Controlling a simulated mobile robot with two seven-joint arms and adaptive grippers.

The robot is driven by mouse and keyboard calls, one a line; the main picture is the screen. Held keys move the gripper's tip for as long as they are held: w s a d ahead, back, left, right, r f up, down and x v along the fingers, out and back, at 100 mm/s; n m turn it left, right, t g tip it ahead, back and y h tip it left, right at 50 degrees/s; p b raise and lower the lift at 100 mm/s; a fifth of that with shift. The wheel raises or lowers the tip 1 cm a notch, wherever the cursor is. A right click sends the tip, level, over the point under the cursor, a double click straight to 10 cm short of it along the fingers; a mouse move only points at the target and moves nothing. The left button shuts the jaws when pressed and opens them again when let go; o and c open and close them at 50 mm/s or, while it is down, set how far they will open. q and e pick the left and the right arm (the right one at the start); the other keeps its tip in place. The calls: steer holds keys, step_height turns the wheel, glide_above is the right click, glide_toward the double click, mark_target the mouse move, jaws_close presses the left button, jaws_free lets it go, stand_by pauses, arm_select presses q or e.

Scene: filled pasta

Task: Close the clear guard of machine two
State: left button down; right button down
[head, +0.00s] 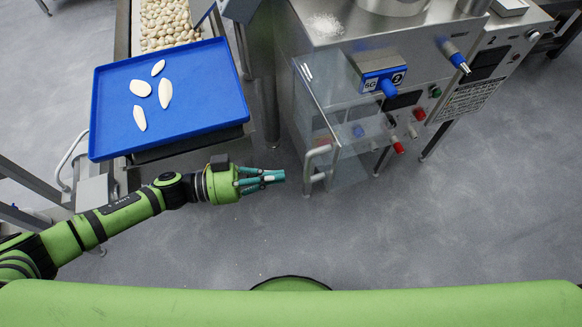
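My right gripper is out of view.
A blue tray (190,115) with several pale pieces lies over the conveyor behind my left arm. Beyond it is a bed of filled pasta (166,22). The grey floor (460,220) at right is clear.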

mark_target(307, 173)
arm_select(q)
steer(key=shift+w+d+p, duration=0.2)
steer(key=shift+d+p, duration=0.05)
steer(key=shift+d, duration=0.7)
steer(key=shift+w+d+p, duration=0.15)
steer(key=shift+d+p, duration=0.1)
steer(key=shift+d, duration=0.7)
steer(key=shift+d, duration=0.1)
